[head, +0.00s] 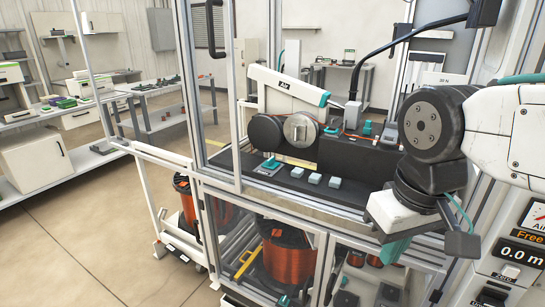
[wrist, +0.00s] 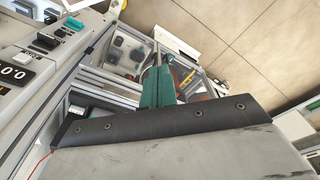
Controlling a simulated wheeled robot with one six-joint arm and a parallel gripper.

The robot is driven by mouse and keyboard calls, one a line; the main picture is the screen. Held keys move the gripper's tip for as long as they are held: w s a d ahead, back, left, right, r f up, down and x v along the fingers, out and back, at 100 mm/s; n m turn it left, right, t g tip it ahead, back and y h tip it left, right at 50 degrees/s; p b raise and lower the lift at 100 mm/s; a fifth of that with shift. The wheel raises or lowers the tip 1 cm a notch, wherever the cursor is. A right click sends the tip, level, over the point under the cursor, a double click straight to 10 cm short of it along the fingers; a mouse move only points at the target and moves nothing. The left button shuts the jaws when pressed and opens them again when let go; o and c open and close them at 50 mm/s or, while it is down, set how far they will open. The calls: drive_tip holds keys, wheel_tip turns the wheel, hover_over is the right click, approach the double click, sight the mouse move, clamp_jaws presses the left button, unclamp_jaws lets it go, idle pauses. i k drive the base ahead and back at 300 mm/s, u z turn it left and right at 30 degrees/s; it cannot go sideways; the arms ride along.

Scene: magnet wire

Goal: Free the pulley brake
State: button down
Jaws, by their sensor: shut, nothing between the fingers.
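The pulley unit stands on the dark deck inside the framed enclosure in the head view. It has a dark round wheel (head: 266,131) on the left and a metallic disc (head: 300,130) on a second dark wheel beside it. A white arm (head: 285,86) with a teal end slants above them. I cannot tell which part is the brake. My gripper (head: 394,251) hangs low at the right front of the enclosure, apart from the pulley unit. Its teal fingers (wrist: 158,62) are shut and empty in the wrist view, above the lower part of the frame.
Metal frame posts (head: 232,95) stand between the open floor and the deck. Several small pale blocks (head: 315,178) and a teal clamp-like piece (head: 269,164) sit along the deck front. Copper wire spools (head: 287,252) stand below. A control panel (head: 517,250) is at right.

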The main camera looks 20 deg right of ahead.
sight(271, 164)
drive_tip(key=k, duration=0.45)
drive_tip(key=u, duration=0.7)
drive_tip(key=i, duration=0.95)
drive_tip(key=z, duration=0.5)
drive_tip(key=i, duration=0.55)
drive_tip(key=z, duration=0.5)
